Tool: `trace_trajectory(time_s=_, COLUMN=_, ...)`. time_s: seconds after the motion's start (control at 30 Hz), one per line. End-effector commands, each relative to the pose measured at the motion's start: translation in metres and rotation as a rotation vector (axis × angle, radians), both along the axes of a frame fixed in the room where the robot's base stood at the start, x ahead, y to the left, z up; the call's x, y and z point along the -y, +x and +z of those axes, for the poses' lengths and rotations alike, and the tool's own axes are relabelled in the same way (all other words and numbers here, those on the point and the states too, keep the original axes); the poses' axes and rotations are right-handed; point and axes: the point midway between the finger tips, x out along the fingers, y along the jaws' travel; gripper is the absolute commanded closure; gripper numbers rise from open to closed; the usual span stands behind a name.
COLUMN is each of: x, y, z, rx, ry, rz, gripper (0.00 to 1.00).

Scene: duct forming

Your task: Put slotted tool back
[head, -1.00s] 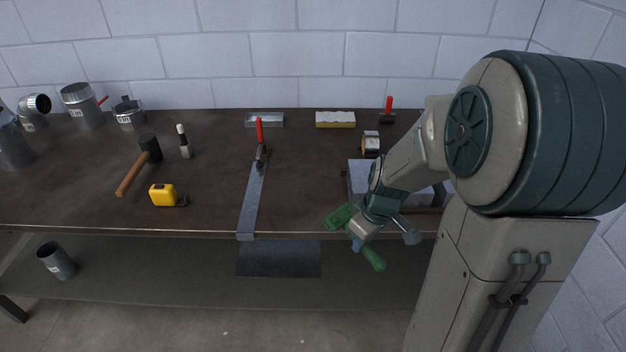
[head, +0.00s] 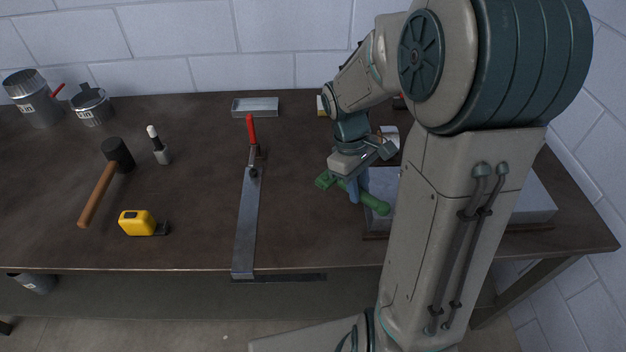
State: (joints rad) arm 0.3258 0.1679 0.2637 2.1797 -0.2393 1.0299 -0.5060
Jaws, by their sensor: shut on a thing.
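My gripper (head: 357,190) is near the middle right of the table, with blue fingers pointing down. It is shut on a green tool, taken to be the slotted tool (head: 377,205). The tool lies crosswise in the fingers. Its rounded green end shows to the right, and a blockier green end shows to the left. The fingers hide its middle, and I cannot make out a slot. It appears just left of a grey block and overlaps it in the picture. I cannot tell whether it touches anything below.
The brown table (head: 200,225) holds a metal strip (head: 246,215) with a red-handled clamp (head: 252,140), a mallet (head: 97,193), a yellow tape measure (head: 137,223) and a metal tray (head: 255,107). The grey block (head: 383,185) is partly behind my arm. The table between clamp and gripper is clear.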

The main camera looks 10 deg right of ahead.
Motion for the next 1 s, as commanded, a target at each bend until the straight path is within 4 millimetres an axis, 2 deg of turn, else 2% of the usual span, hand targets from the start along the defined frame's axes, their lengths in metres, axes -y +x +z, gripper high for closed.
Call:
trace_trajectory(time_s=0.17, x=-0.007, y=0.014, z=-0.010, rx=-0.008, ry=-0.001, rz=-0.002, gripper=1.00)
trace_trajectory(time_s=0.7, x=-0.051, y=0.090, z=-0.062, rx=-0.005, ry=0.000, rz=-0.002, gripper=1.00)
trace_trajectory(time_s=1.0, x=-0.057, y=0.100, z=-0.075, rx=-0.005, ry=-0.001, rz=-0.004, gripper=1.00)
